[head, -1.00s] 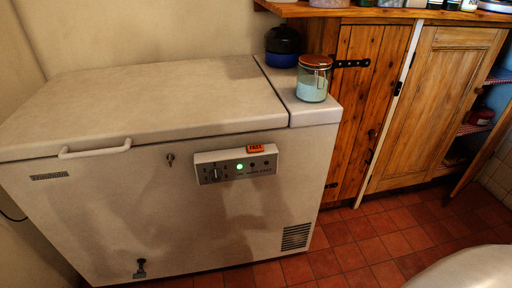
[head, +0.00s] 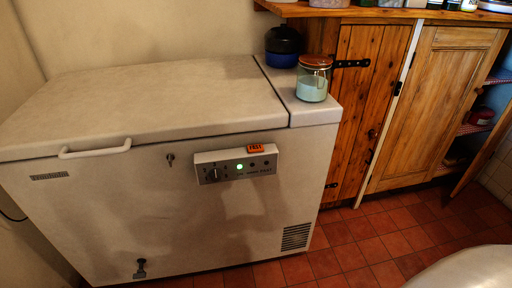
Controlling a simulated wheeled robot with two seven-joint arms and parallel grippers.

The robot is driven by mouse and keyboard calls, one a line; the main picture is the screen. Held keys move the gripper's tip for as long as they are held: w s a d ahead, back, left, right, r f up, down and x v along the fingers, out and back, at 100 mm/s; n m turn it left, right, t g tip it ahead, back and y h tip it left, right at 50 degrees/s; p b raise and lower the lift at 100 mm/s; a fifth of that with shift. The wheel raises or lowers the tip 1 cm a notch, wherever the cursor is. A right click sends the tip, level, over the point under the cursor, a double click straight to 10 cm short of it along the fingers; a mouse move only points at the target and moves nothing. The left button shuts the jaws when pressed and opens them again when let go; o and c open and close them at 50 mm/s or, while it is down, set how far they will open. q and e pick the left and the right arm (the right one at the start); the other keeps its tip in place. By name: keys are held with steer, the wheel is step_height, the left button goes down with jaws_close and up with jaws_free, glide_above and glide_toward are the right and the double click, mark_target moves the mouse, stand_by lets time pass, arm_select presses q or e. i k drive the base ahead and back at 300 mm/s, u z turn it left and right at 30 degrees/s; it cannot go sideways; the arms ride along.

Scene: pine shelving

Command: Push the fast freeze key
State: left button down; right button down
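A white chest freezer (head: 120,190) with its lid shut fills the left and middle of the head view. Its control panel (head: 208,160) sits on the upper right of the front face, with a dial (head: 213,175), a lit green light (head: 239,167) and a dark round spot (head: 252,165). An orange key (head: 255,149) with dark lettering, which seems to read "FAST", sits at the panel's top edge. Neither of my grippers is in view.
A glass jar (head: 312,88) with a brown lid and a blue pot (head: 283,57) stand on the freezer's right top. Wooden cupboards (head: 430,110) stand to the right, one door open at the far right. Red tiled floor (head: 345,245) lies in front, with a pale rounded shape at lower right.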

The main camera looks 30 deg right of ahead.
mark_target(257, 148)
steer(key=k, duration=0.7)
steer(key=z, duration=0.05)
steer(key=i, duration=1.35)
steer(key=z, duration=0.75)
